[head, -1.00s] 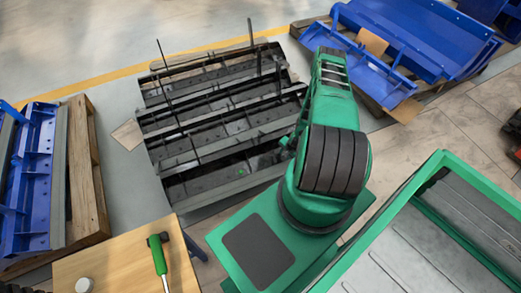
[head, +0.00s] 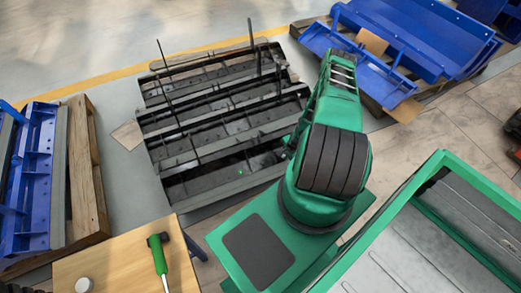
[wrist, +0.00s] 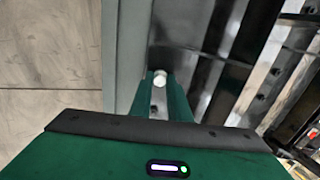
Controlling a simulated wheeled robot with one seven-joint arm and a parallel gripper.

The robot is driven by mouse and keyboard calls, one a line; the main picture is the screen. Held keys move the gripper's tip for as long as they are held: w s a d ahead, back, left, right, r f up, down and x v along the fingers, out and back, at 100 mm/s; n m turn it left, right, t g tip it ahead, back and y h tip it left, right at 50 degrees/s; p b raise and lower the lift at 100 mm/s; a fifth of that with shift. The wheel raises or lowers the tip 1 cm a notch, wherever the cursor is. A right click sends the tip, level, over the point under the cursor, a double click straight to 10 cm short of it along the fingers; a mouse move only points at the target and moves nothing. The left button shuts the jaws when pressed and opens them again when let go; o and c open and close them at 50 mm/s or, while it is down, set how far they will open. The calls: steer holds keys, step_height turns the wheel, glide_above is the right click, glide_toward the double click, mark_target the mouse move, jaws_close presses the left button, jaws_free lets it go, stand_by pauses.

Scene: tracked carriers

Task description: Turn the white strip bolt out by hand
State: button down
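The white strip bolt (wrist: 159,80) shows in the wrist view as a small pale round head beside a long grey strip (wrist: 128,50). My gripper (wrist: 160,84) has its two green fingers close together, one on each side of the bolt, with their tips against it. It looks shut on the bolt. The bolt's shank is hidden. In the head view the strips lie across the dark metal carrier (head: 205,155). My arm stands in front of the carrier's right side, and the bolt and fingers cannot be made out there.
A wooden table (head: 115,262) with a green-handled hammer (head: 159,262) and a small white round thing (head: 84,285) is at lower left. Blue parts on pallets stand left (head: 35,190) and upper right (head: 410,35). Thin dark rods (head: 165,72) rise from the carrier.

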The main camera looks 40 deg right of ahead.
steer(key=n, duration=0.2)
steer(key=shift+n, duration=0.3)
steer(key=n, duration=0.4)
steer(key=shift+n, duration=0.4)
steer(key=shift+s+n, duration=0.1)
steer(key=shift+n, duration=1.1)
steer(key=n, duration=0.4)
steer(key=shift+a+n, duration=0.1)
steer(key=shift+n, duration=0.2)
steer(key=n, duration=0.5)
